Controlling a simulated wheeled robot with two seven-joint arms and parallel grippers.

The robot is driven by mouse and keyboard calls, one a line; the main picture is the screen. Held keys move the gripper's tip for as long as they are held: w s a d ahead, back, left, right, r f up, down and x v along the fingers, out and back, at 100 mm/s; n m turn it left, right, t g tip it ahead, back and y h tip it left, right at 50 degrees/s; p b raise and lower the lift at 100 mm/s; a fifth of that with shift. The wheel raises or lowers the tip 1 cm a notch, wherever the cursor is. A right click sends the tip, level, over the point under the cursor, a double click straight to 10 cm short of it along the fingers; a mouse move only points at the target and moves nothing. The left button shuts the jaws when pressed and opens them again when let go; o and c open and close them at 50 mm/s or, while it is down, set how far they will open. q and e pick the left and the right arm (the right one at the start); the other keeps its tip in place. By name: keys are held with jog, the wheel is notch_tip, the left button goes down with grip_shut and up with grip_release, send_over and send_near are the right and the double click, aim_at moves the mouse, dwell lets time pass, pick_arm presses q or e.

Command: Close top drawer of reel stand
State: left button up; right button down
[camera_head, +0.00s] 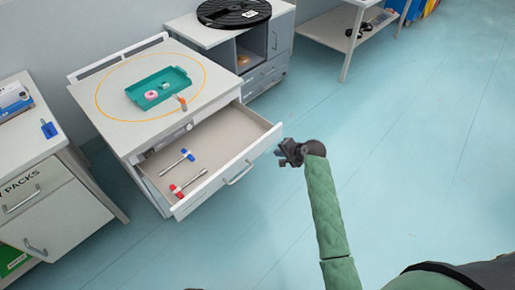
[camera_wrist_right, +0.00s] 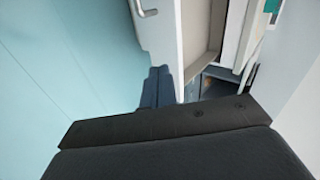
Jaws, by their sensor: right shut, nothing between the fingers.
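The top drawer (camera_head: 215,150) of the white reel stand (camera_head: 150,118) is pulled well out toward me. Its front panel (camera_head: 228,178) has a bar handle (camera_head: 238,173), and a red-ended and a blue-ended tool lie inside. My right gripper (camera_head: 284,153) is just off the right corner of the drawer front, shut and empty. In the right wrist view, the shut fingers (camera_wrist_right: 157,86) are beside the drawer front (camera_wrist_right: 160,40), with its handle (camera_wrist_right: 146,8) at the top; I cannot tell whether they touch it. My left gripper is not in view.
A teal tray (camera_head: 158,88) with small items stands on the stand's top, inside an orange ring. A grey cabinet (camera_head: 262,45) with a black reel (camera_head: 233,12) is behind. A white cabinet (camera_head: 40,205) stands at left. The floor (camera_head: 400,130) at right is clear.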

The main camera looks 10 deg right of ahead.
jog(key=m, duration=0.1)
jog(key=p, duration=0.4)
send_near(254, 148)
notch_tip(254, 148, down, 4)
jog(key=w+a, duration=0.1)
jog(key=w, duration=0.1)
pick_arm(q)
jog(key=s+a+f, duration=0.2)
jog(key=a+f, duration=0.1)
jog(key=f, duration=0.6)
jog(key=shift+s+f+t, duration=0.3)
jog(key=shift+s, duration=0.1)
pick_arm(e)
jog(key=shift+w+a+f, duration=0.2)
jog(key=shift+w+a, duration=0.5)
jog(key=shift+w, duration=0.1)
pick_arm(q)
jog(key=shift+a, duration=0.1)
